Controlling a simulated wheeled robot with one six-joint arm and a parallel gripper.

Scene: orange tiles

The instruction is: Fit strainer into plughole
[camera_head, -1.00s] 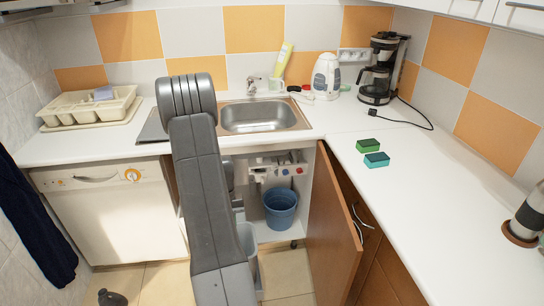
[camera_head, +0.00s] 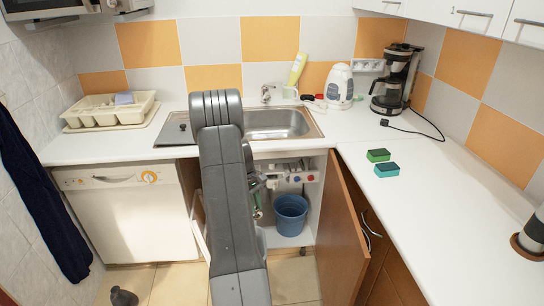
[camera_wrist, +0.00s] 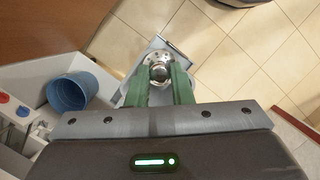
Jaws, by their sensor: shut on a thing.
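The strainer (camera_wrist: 159,57), a small round metal cup with a perforated rim, is between the green fingertips of my gripper (camera_wrist: 161,74) in the wrist view. My gripper is shut on it. In the head view my arm covers most of the gripper; only a bit of green (camera_head: 258,212) shows in front of the open cabinet, below counter height. The steel sink (camera_head: 275,124) is set in the counter above and behind. Its plughole cannot be made out in the head view, and the sink is outside the wrist view.
The cabinet door (camera_head: 340,235) stands open to the right. A blue bucket (camera_head: 291,215) stands inside the cabinet and shows in the wrist view. A pale bin (camera_wrist: 190,88) is below my gripper. Two sponges (camera_head: 382,162) lie on the right counter, near the coffee maker (camera_head: 395,82).

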